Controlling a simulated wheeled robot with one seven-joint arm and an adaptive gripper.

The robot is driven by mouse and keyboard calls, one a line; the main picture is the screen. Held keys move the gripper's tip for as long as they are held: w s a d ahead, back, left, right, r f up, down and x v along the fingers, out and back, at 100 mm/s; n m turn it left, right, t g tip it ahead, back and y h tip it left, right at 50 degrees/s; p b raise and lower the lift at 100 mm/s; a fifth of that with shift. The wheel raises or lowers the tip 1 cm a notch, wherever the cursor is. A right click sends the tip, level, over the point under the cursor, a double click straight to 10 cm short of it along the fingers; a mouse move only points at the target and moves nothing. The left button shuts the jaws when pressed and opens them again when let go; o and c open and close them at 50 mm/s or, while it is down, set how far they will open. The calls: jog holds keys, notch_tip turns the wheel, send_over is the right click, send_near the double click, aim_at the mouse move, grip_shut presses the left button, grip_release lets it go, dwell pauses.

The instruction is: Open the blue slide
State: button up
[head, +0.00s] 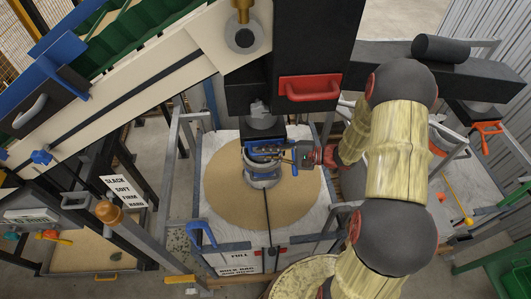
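A blue slide (258,148) sits across the bottom of the dark spout (262,125), above a round grey collar (262,180). My arm comes in from the right. My gripper (297,155) is at the right end of the slide, level with it, and appears to touch or nearly touch its handle side. The fingers are small here and overlap the blue parts, so I cannot tell whether they are open or closed on it.
An open bag of sand-coloured material (225,190) stands in a metal frame under the spout. A red handle (310,89) is on the black housing above. A blue hook-shaped part (202,232) is at the bag's front left. A beige sloping conveyor (130,85) fills the upper left.

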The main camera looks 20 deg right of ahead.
grip_shut()
dwell(0.3)
jog(key=s+a+b, duration=0.2)
jog(key=s, duration=0.8)
jog(key=shift+s, duration=0.2)
jog(key=shift+o, duration=1.4)
grip_release()
jog(key=v, duration=1.2)
